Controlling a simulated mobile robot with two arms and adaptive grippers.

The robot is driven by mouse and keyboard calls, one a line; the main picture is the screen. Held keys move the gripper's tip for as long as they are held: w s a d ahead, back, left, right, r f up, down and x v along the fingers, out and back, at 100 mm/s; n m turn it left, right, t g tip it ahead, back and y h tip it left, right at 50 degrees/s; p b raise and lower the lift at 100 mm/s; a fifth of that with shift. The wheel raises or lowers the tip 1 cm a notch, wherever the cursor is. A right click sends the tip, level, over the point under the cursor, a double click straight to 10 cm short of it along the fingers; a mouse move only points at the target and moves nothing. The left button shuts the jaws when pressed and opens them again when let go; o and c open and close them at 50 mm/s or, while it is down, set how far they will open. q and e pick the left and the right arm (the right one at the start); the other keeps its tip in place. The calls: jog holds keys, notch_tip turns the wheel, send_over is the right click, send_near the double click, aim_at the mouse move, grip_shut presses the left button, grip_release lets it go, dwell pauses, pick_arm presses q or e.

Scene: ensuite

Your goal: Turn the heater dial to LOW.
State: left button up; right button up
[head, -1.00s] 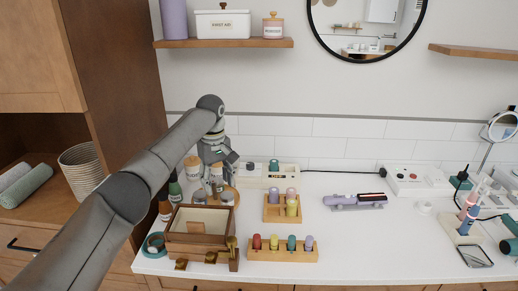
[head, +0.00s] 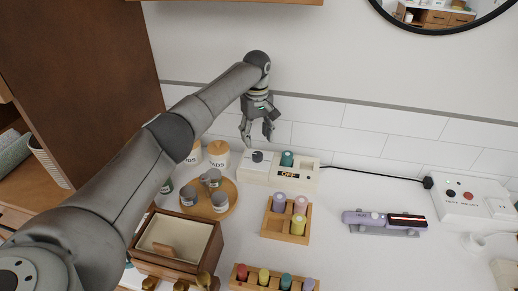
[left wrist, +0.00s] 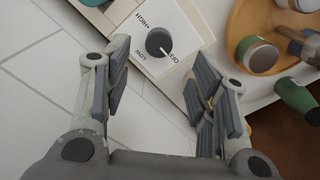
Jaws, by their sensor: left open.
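The heater (head: 308,172) is a low white unit against the tiled wall, with a display reading OFF and a teal roller on top. Its dark round dial (head: 257,156) is at its left end. In the left wrist view the dial (left wrist: 160,42) sits on a plate marked HIGH, LOW and OFF, and its white pointer line is toward OFF. My left gripper (head: 258,139) is open and empty, its fingers hanging just above the dial, apart from it. In the left wrist view the fingers (left wrist: 158,85) are spread with the dial beyond the gap between them. My right gripper is not in view.
A round wooden tray (head: 229,210) with jars and cups stands left of the heater. A wooden box (head: 180,240) and roller racks (head: 297,238) are in front. A lilac hair tool (head: 385,220) and a white switch box (head: 470,200) are to the right. A black cable runs along the wall.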

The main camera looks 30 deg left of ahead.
aim_at(257, 154)
pick_arm(q)
notch_tip(257, 154, down, 6)
jog(key=shift+w+f+p, duration=0.1)
jog(key=shift+f+p, duration=0.05)
jog(key=shift+p, duration=0.2)
jog(key=shift+f, duration=0.6)
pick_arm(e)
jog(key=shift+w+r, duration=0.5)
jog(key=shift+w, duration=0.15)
pick_arm(q)
jog(key=c, duration=1)
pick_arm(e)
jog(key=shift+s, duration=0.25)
